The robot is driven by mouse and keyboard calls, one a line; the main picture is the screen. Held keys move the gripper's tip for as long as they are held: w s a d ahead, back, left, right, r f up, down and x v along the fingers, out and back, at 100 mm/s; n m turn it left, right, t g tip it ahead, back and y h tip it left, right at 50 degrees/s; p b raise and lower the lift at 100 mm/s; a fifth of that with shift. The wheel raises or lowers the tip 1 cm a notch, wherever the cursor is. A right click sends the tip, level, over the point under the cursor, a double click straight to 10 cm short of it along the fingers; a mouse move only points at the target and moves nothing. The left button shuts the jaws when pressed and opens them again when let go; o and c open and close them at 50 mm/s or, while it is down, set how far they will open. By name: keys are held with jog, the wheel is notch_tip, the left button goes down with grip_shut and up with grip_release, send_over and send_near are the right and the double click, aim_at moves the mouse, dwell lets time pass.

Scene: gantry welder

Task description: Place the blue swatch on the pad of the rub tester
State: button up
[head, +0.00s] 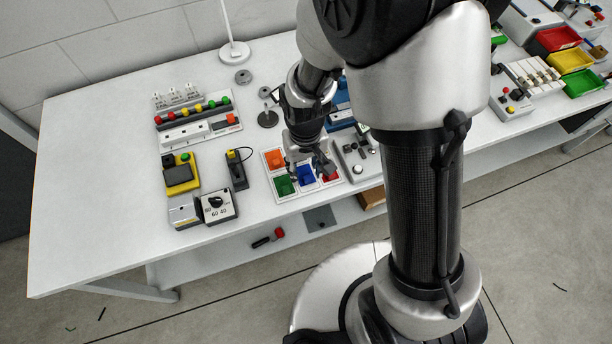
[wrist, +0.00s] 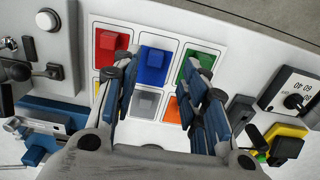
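The blue swatch (wrist: 153,66) sits in its cell of a white swatch tray (wrist: 218,44), with a raised blue block on it. It also shows in the head view (head: 306,174), partly behind my gripper. My gripper (wrist: 162,64) is open and empty above the tray, its two fingers apart on either side of the blue swatch's column. Red (wrist: 107,42) and green (wrist: 197,66) swatches lie on either side of the blue one. A blue and grey device (wrist: 48,118) stands beside the tray; I cannot tell for certain whether it is the rub tester, and no pad is clear.
A grey panel with a white button (head: 357,156) stands close right of the tray. A black and yellow meter (head: 181,175) and a dial box (head: 217,206) stand to the left. Behind is a rack with coloured knobs (head: 196,110). The table's left end is clear.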

aim_at(307, 177)
jog(key=f, duration=0.1)
jog(key=f+b, duration=0.1)
jog(key=f, duration=0.2)
jog(key=shift+w+d+f+b, duration=0.2)
jog(key=shift+d+f+b, duration=0.05)
jog(key=shift+f+b, duration=0.15)
jog(key=shift+r, duration=0.15)
jog(key=shift+c, duration=0.5)
jog(key=c, duration=0.8)
jog(key=shift+r, duration=0.1)
